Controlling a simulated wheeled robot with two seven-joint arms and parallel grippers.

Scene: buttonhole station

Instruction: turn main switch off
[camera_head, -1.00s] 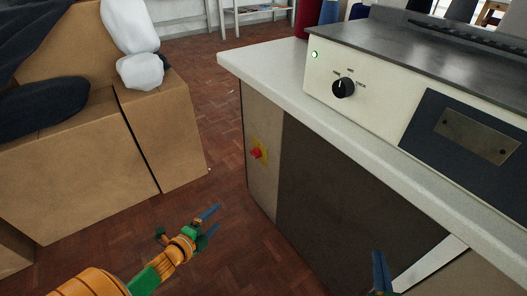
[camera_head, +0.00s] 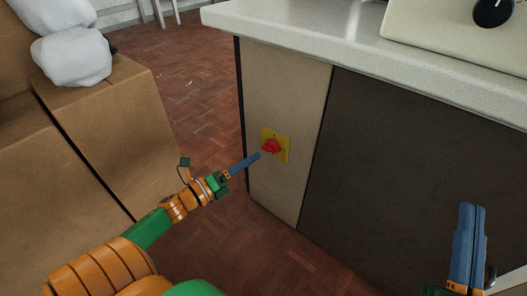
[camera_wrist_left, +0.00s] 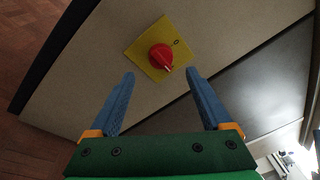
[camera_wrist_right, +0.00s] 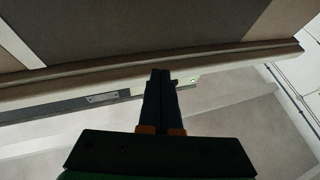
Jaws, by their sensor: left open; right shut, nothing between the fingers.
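The main switch is a red rotary knob (camera_head: 271,146) on a square yellow plate (camera_head: 284,149), fixed to the beige side panel of the counter. In the left wrist view the knob (camera_wrist_left: 161,57) sits just beyond the fingertips, between them in the picture, with a "0" mark on the plate beside it. My left gripper (camera_head: 257,157) is open in front of the switch, its fingers pointing at it; I see no contact. My right gripper (camera_head: 473,208) is shut and empty at the lower right, in front of the dark panel. It also shows shut in the right wrist view (camera_wrist_right: 159,75).
The white countertop (camera_head: 300,25) overhangs the switch panel. A cream machine with a black dial (camera_head: 493,11) stands on it. Cardboard boxes (camera_head: 110,120) with white bags (camera_head: 70,55) stand at the left. Parquet floor (camera_head: 190,90) lies open between boxes and counter.

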